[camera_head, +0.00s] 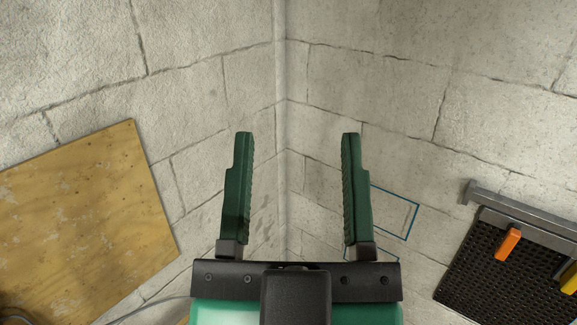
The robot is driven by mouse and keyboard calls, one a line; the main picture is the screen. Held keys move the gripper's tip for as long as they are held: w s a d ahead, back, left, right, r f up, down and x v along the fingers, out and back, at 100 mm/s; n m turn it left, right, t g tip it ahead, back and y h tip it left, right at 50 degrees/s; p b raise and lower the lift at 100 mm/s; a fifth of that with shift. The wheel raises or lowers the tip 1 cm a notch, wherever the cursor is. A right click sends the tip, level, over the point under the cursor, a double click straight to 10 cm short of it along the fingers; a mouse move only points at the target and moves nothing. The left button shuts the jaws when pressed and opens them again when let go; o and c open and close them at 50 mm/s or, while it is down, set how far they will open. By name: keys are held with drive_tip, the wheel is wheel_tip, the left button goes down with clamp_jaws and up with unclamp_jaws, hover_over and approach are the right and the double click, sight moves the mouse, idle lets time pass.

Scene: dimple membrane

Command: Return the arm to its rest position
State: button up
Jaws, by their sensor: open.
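My gripper (297,140) is in the middle of the view, seen from behind, with its two dark green ribbed fingers pointing up the picture. The fingers are wide apart and nothing is between them. Behind them is the corner where two pale block walls (200,90) meet. The fingers do not appear to touch anything. The rest of my arm is out of view.
A wooden board (85,225) is at the left. A black perforated panel (480,275) with a grey rail (530,217) is at the lower right, with an orange item (508,243) and a yellow item (570,280) on it. Blue outlined rectangles (411,222) mark the right wall.

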wheel_tip(320, 180, up, 12)
drive_tip(key=p, duration=1.1)
drive_tip(key=shift+a+p, duration=0.15)
drive_tip(key=shift+p, duration=0.25)
